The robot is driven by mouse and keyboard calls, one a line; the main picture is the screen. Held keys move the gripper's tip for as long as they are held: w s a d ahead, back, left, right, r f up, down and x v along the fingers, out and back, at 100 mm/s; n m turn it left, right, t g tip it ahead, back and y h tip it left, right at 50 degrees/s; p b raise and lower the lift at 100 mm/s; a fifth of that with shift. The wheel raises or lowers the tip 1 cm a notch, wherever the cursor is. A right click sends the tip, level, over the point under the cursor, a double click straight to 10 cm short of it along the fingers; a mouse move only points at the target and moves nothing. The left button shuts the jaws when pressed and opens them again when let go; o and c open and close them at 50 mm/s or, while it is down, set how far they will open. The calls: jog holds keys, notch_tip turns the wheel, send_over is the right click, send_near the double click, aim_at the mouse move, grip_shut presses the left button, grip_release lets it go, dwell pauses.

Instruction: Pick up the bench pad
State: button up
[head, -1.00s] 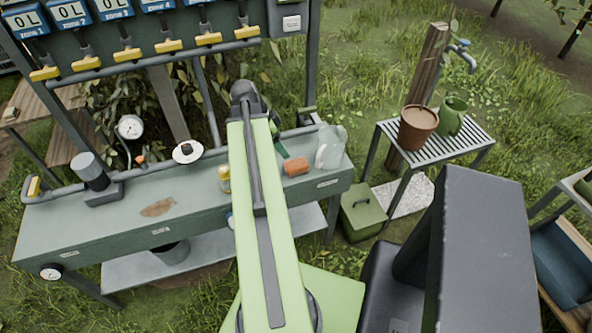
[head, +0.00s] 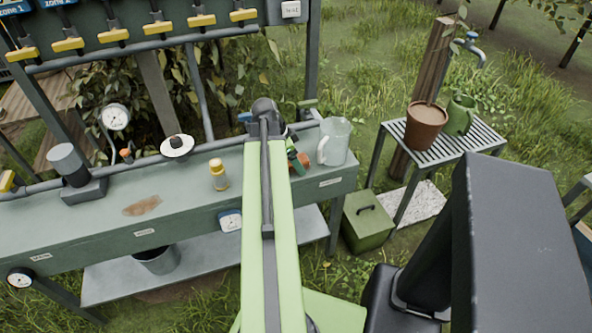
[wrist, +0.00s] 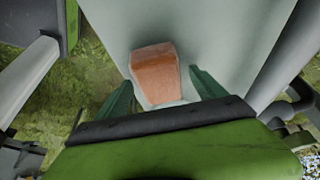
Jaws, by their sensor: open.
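The bench pad, an orange-brown block (head: 301,161), lies on the grey-green bench (head: 190,210) near its right end, partly hidden by my arm in the head view. In the wrist view the pad (wrist: 154,66) lies ahead of my gripper (wrist: 160,78), between the lines of its two green fingers. The fingers are open and apart, and the near end of the pad reaches between them. I cannot tell whether either finger touches it. My gripper (head: 296,155) is mostly hidden in the head view.
A clear jug (head: 336,142) stands right beside the pad. A yellow-capped bottle (head: 219,175), a white disc (head: 177,147) and a brown patch (head: 142,206) are to the left on the bench. A green box (head: 366,224) and a slatted table (head: 395,130) stand at right.

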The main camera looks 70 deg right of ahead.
jog(key=shift+s+d+f, duration=0.1)
jog(key=shift+f, duration=0.15)
jog(key=shift+c, duration=0.3)
jog(key=c, duration=1.3)
notch_tip(320, 180, up, 10)
jog(key=p, duration=1)
jog(key=shift+r+p, duration=0.15)
jog(key=shift+p, duration=0.15)
jog(key=shift+c, duration=0.4)
